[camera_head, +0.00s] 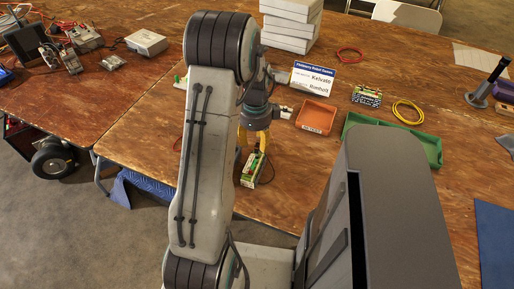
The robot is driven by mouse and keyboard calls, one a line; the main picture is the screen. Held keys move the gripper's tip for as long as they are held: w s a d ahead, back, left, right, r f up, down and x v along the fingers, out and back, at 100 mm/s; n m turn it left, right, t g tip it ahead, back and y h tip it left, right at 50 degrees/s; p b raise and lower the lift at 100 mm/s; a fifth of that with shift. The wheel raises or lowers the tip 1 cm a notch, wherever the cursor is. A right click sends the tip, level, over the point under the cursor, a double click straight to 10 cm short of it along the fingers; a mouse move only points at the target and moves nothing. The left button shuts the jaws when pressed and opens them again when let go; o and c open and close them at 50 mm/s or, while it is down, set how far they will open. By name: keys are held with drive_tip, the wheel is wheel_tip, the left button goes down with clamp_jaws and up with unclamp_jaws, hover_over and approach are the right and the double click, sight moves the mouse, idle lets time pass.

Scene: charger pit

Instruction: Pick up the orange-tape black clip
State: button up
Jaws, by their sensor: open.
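My gripper (254,143), with yellow fingers, hangs over the wooden table just right of my grey arm. It is open and points down. A small object with a green top and pale sides (250,172) sits right below the fingers, near the table's front edge. I cannot tell whether the fingers touch it. I cannot make out a black clip with orange tape for certain. My arm hides part of the table behind it.
An orange tray (316,117), a green tray (432,151), a yellow cable coil (408,112), a name sign (312,78) and a black-and-green box (367,96) stand right of my gripper. White boxes (290,25) are stacked behind. Bare wood lies in front of the orange tray.

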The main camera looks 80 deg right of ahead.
sight(257, 151)
drive_tip(key=f, duration=0.3)
drive_tip(key=shift+s+a+f, duration=0.15)
drive_tip(key=shift+s+a, duration=0.05)
drive_tip(key=shift+a, duration=0.1)
drive_tip(key=shift+f, duration=0.65)
clamp_jaws()
